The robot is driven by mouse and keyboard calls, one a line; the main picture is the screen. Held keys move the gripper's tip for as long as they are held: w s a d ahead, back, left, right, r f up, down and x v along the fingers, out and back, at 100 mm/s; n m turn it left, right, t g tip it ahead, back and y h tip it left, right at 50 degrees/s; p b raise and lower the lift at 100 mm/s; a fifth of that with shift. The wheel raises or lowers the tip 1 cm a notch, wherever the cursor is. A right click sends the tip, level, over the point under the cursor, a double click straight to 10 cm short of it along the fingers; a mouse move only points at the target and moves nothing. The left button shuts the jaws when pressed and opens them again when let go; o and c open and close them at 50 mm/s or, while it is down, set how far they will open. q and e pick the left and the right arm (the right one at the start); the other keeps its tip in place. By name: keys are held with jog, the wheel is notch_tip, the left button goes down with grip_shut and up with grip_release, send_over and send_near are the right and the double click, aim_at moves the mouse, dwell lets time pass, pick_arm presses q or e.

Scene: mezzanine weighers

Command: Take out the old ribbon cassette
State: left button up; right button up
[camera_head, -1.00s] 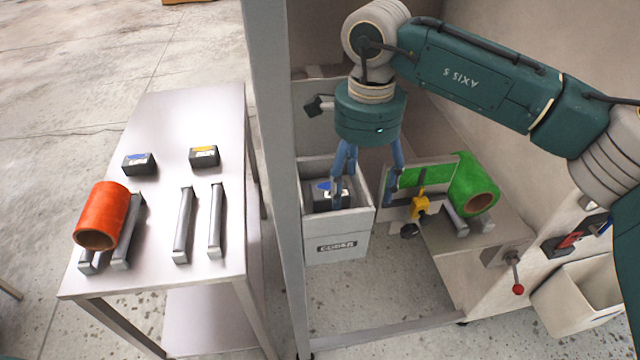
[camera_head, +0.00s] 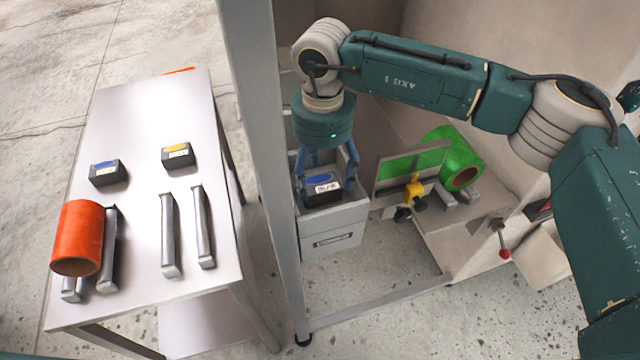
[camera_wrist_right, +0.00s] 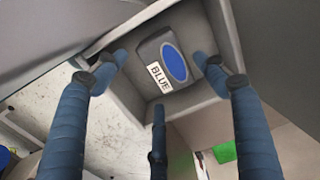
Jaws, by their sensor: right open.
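The old ribbon cassette (camera_head: 322,190) is a dark block with a blue oval and a white label, sitting in the open top of the grey coder box (camera_head: 335,238). In the right wrist view the cassette (camera_wrist_right: 168,62) shows its label, which reads BLUE. My right gripper (camera_head: 326,176) points down over the box, its blue fingers spread around or just above the cassette. In the wrist view the fingers (camera_wrist_right: 155,90) stand apart with nothing held between them; contact cannot be told. My left gripper is not in view.
A side table (camera_head: 150,110) at left holds a blue-marked cassette (camera_head: 108,173), a yellow-marked cassette (camera_head: 178,155), an orange roll (camera_head: 77,238) and grey bars. A green roll (camera_head: 463,165) and a framed green panel (camera_head: 413,166) stand right of the box. A frame post (camera_head: 262,170) stands close left.

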aim_at(322, 187)
notch_tip(322, 187, down, 4)
jog(key=shift+r+p, duration=0.25)
jog(key=shift+p, duration=0.8)
jog(key=shift+f, duration=0.4)
jog(key=c, duration=1)
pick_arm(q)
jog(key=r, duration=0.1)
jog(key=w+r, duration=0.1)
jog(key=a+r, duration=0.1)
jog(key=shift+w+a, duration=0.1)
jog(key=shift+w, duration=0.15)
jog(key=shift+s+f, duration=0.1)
pick_arm(e)
jog(key=shift+r, duration=0.15)
